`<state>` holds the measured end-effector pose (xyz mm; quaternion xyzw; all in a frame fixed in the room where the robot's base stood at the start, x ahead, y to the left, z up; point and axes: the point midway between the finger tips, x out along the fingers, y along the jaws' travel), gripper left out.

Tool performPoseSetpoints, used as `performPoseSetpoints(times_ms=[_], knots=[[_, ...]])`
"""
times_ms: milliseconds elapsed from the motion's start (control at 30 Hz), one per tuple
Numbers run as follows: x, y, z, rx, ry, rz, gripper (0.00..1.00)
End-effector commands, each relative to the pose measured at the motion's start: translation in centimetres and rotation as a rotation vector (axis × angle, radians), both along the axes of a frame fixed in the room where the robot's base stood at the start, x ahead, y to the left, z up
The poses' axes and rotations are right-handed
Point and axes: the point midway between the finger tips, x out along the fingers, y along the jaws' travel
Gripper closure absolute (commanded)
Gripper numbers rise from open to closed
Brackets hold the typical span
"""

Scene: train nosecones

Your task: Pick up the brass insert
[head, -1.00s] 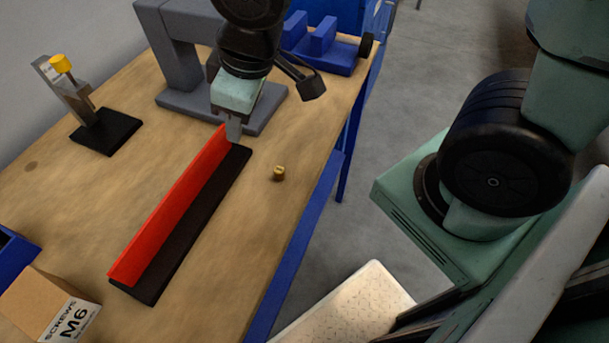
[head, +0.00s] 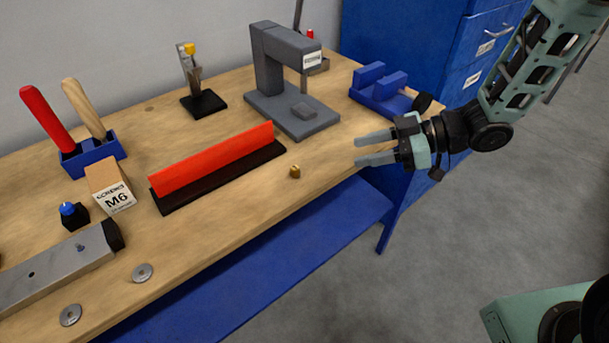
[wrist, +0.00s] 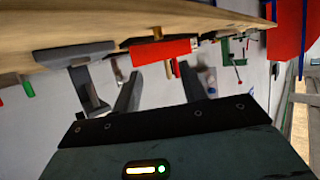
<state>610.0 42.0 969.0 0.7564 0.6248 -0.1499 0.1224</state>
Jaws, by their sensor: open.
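The brass insert (head: 295,172) is a small gold-coloured piece standing on the wooden bench top, right of the red fence's near end and close to the front edge. It also shows small in the wrist view (wrist: 157,34). My gripper (head: 357,151) is open and empty to the right of the insert, apart from it, near the bench's front edge. Its fingers point left, towards the insert. In the wrist view the picture is upside down, and the insert appears ahead, between the lines of the two spread fingers (wrist: 159,70).
A red fence (head: 215,160) on a black base lies left of the insert. A grey press (head: 290,85) and a blue fixture (head: 381,92) stand behind. A screws box (head: 110,188) and a blue tool holder (head: 93,153) stand left. Bare wood surrounds the insert.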

Motion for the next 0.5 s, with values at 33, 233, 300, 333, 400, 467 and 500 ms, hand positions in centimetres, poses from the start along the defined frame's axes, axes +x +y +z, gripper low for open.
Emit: performPoseSetpoints(times_ms=[33, 233, 300, 333, 400, 467, 500], knots=[[0.0, 1.1, -0.4, -0.001, 0.002, 0.006, 0.57], [0.8, 4.9, -2.0, -0.002, 0.001, 0.004, 0.57], [1.1, 6.2, -2.5, -0.002, 0.001, 0.004, 0.57], [1.2, 6.8, -2.7, -0.001, 0.001, 0.004, 0.57], [1.4, 7.9, -3.2, -0.003, 0.001, 0.003, 0.57], [1.6, 8.6, -3.6, -0.003, -0.001, 0.003, 0.57], [1.7, 9.0, -3.8, -0.003, 0.0, 0.001, 0.57]])
